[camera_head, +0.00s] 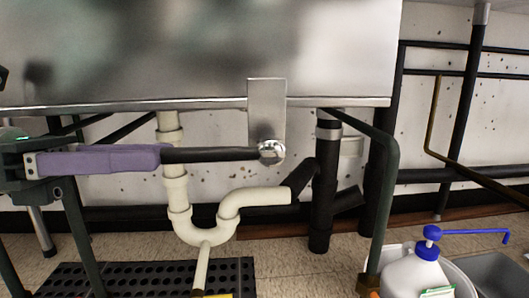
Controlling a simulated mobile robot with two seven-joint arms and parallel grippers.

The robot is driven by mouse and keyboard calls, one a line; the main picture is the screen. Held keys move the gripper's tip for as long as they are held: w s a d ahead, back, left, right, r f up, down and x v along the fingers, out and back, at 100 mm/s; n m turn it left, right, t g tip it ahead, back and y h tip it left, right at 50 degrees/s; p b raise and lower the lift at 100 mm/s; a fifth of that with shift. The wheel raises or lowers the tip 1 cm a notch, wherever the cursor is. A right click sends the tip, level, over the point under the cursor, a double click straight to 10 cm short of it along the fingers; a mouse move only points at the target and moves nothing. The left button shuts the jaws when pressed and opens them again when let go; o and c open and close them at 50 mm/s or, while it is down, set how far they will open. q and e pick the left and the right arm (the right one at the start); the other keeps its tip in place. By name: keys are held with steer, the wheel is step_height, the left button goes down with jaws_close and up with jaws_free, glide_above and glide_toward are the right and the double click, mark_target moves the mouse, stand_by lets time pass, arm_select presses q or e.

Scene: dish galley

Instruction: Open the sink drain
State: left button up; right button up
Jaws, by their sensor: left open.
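The steel sink (190,50) fills the upper left and middle of the head view, seen from low in front. A steel bracket (266,105) hangs from its lower edge. The drain lever (212,154) is a black bar running level to the left from a round chrome hub (271,151) at the bracket's foot. My left gripper (150,158) comes in from the left with its purple fingers level, and it is open. Its tips overlap the lever's left end in the picture; I cannot tell whether they touch it. My right gripper is not in view.
A cream drain trap (212,228) and black pipes (322,190) stand below the sink. A green-grey sink leg (384,200) stands to the right. A white pump bottle (418,275) with a blue top is at the lower right. A black perforated mat (130,281) lies on the floor.

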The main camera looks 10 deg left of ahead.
mark_target(257, 155)
arm_select(q)
steer(key=b+x, duration=0.1)
steer(key=x, duration=0.5)
steer(key=shift+d+f+b, duration=0.2)
steer(key=shift+d+b, duration=0.2)
steer(key=shift+w+d, duration=0.15)
steer(key=shift+d, duration=0.2)
steer(key=shift+d+r, duration=0.1)
steer(key=shift+d, duration=0.05)
steer(key=c, duration=0.4)
jaws_close()
